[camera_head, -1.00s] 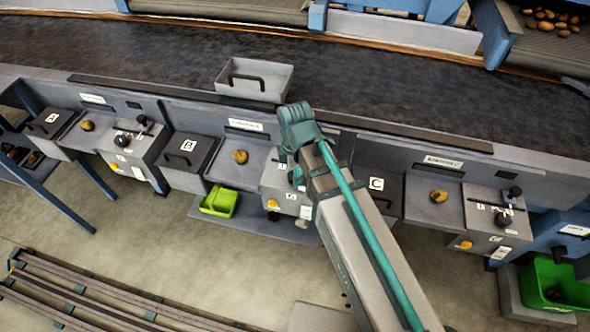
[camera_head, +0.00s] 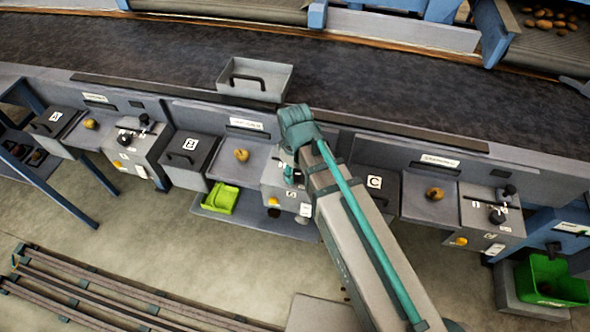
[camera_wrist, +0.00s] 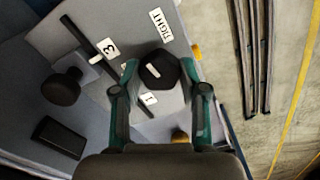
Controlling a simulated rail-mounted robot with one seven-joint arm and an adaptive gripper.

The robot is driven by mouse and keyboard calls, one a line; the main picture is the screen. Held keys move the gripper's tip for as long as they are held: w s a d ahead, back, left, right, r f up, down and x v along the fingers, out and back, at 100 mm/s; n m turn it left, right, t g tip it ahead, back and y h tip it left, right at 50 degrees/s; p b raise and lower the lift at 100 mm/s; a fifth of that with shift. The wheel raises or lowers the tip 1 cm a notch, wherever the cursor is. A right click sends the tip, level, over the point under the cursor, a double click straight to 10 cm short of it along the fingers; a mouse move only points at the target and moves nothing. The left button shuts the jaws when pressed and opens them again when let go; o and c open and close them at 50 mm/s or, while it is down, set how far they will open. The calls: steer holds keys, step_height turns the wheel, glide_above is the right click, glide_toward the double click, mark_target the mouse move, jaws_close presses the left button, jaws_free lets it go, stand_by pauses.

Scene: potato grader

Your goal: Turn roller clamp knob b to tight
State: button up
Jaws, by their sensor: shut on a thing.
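Roller clamp knob b (camera_wrist: 158,66) is a dark, faceted knob in the wrist view, on the grey clamp box (camera_wrist: 80,20). My gripper (camera_wrist: 163,78) has one teal finger on each side of the knob and is shut on it. A white TIGHT label (camera_wrist: 160,25) lies just beyond the knob. A dark slotted bar with a 3 label (camera_wrist: 108,48) and a 1 label (camera_wrist: 149,99) runs beside it. In the head view the station B box (camera_head: 280,184) is partly hidden by my arm, and only a bit of my teal gripper shows there.
A second black knob (camera_wrist: 62,86) and a black block (camera_wrist: 59,138) stand left in the wrist view. A grey tray with a handle (camera_head: 255,79) sits on the conveyor edge above. Bin B (camera_head: 186,160) and bin C (camera_head: 374,196) flank the station. A lime tray (camera_head: 221,198) lies below.

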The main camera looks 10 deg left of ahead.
mark_target(294, 174)
steer(key=m, duration=0.4)
steer(key=shift+p, duration=0.3)
steer(key=shift+m, duration=1.8)
steer(key=o, duration=1.1)
steer(key=shift+o, duration=0.2)
steer(key=shift+r, duration=0.1)
step_height(294, 174, up, 12)
steer(key=shift+a, duration=0.1)
